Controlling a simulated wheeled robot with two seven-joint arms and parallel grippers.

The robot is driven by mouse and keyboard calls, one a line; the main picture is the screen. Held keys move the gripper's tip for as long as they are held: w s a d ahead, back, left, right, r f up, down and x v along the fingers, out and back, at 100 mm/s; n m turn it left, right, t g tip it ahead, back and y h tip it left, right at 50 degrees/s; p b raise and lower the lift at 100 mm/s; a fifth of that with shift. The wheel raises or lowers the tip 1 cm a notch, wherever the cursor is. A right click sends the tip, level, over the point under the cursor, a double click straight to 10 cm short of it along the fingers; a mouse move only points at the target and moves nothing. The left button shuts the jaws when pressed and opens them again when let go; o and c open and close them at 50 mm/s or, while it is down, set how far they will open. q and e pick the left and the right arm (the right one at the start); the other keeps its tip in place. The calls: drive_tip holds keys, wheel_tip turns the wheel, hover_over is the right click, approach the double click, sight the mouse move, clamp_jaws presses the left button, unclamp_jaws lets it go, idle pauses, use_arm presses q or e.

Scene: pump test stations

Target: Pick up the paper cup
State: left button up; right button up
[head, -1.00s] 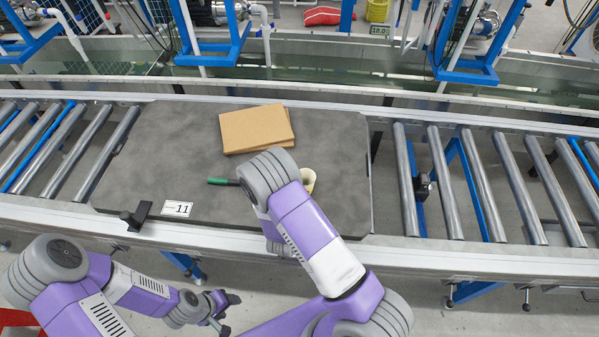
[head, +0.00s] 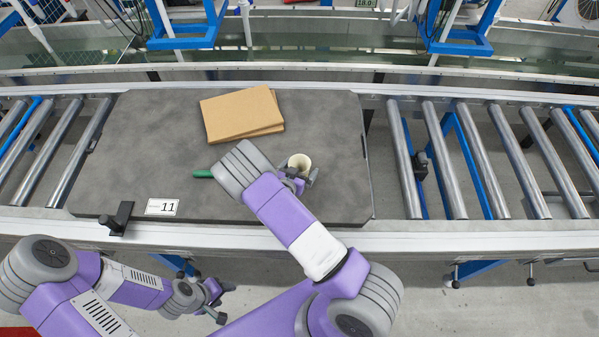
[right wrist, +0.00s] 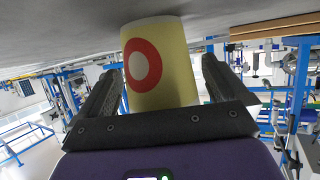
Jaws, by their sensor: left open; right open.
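The paper cup (head: 300,161) stands on the grey board, partly hidden behind my right gripper in the head view. In the right wrist view the cup (right wrist: 160,62) is pale yellow with a red ring on its side. My right gripper (head: 300,178) is open, with its fingers on either side of the cup; the wrist view shows a gap at the right finger (right wrist: 212,75), and contact at the left cannot be told. My left gripper (head: 222,300) is open and empty, low in front of the conveyor, well away from the cup.
The grey board (head: 130,150) lies on the roller conveyor (head: 480,160). Brown flat boxes (head: 242,113) lie behind the cup. A green-handled thing (head: 203,174) lies left of it, partly hidden by my right arm.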

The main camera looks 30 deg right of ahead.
drive_tip(key=c, duration=1)
drive_tip(key=shift+r, duration=0.1)
